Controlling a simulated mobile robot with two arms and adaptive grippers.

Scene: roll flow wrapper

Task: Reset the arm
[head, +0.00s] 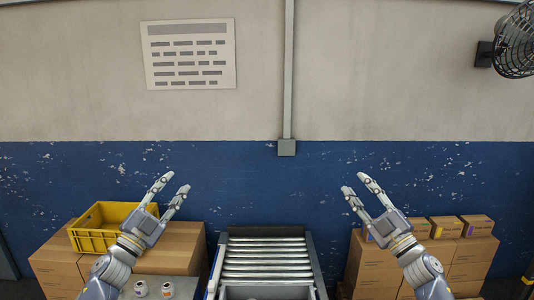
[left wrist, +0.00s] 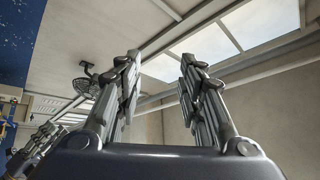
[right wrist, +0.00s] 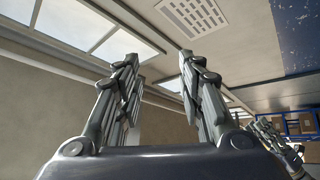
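My left gripper (head: 168,190) is raised at the left in the head view, its two fingers apart and nothing between them. The left wrist view shows the same open fingers (left wrist: 160,85) pointing up toward the ceiling. My right gripper (head: 362,188) is raised at the right in the head view, fingers apart and empty. Its open fingers (right wrist: 155,85) also show in the right wrist view against the ceiling. Both grippers are apart from all objects.
A roller conveyor (head: 266,258) stands between the arms. A yellow crate (head: 92,238) sits on cardboard boxes (head: 178,250) at the left, near two small white rolls or cans (head: 141,288). More boxes (head: 470,255) are stacked at the right. A fan (head: 514,45) hangs at upper right.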

